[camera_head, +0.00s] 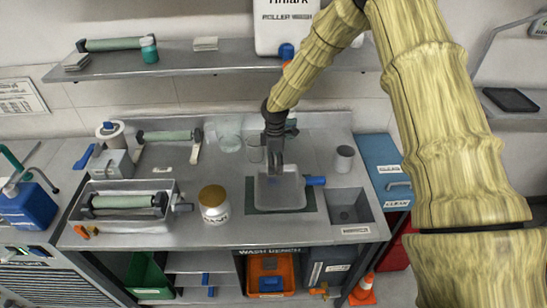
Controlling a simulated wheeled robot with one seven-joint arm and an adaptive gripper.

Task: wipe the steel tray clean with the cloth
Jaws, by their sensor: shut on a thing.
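A grey shallow steel tray (283,194) with a blue handle at its right lies on a dark green mat on the bench. My gripper (273,169) points down over the tray's back left part. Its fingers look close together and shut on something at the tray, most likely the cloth. The cloth itself is hard to make out, being small and hidden by the fingers. I cannot tell whether it touches the tray's floor, or whether any dirt is on the tray.
A jar with a brown lid (213,204) stands left of the tray, a grey cup (344,158) at its back right. A square sink (350,206) lies to the right. A steel box with a green roller (124,204) stands at the left. A shelf (200,63) runs above.

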